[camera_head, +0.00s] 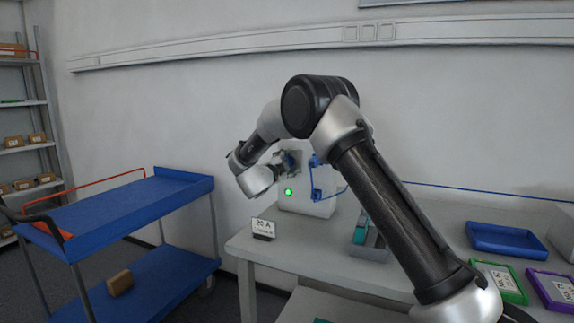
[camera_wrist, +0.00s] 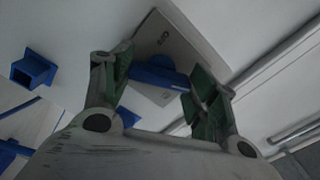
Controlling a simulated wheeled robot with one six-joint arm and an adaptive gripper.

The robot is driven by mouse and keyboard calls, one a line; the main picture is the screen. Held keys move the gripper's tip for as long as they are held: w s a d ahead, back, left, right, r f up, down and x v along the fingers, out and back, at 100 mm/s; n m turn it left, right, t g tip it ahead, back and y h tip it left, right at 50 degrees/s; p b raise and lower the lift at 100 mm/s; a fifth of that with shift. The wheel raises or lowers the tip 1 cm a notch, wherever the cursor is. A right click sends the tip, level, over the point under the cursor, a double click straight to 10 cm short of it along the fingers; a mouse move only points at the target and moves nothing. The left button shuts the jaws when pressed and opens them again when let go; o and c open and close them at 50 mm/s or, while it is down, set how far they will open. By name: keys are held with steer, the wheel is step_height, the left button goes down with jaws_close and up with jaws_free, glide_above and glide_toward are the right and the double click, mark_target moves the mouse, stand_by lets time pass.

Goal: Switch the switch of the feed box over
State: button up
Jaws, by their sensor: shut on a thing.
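The feed box (camera_head: 312,207) is a pale box on the bench against the wall, with a lit green lamp (camera_head: 288,191) on its front. My arm hides part of it. In the wrist view the switch is a blue bar handle (camera_wrist: 158,76) on a grey plate (camera_wrist: 178,38) with small markings that I cannot read. My gripper (camera_wrist: 157,90) has its green-padded fingers on both sides of the handle and is shut on it. In the head view my gripper (camera_head: 285,163) is at the box's upper left, and the handle is mostly hidden there.
Blue sockets and a cable (camera_head: 317,193) are close right of my gripper. A small sign (camera_head: 263,228) stands at the bench's left edge. A blue trolley (camera_head: 130,212) stands left. A blue tray (camera_head: 506,240) and framed cards lie right on the bench.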

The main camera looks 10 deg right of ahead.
steer(key=n, duration=1.2)
steer(key=shift+f+n, duration=0.1)
steer(key=shift+n, duration=0.3)
stand_by(0.3)
steer(key=o, duration=1)
steer(key=v, duration=1.2)
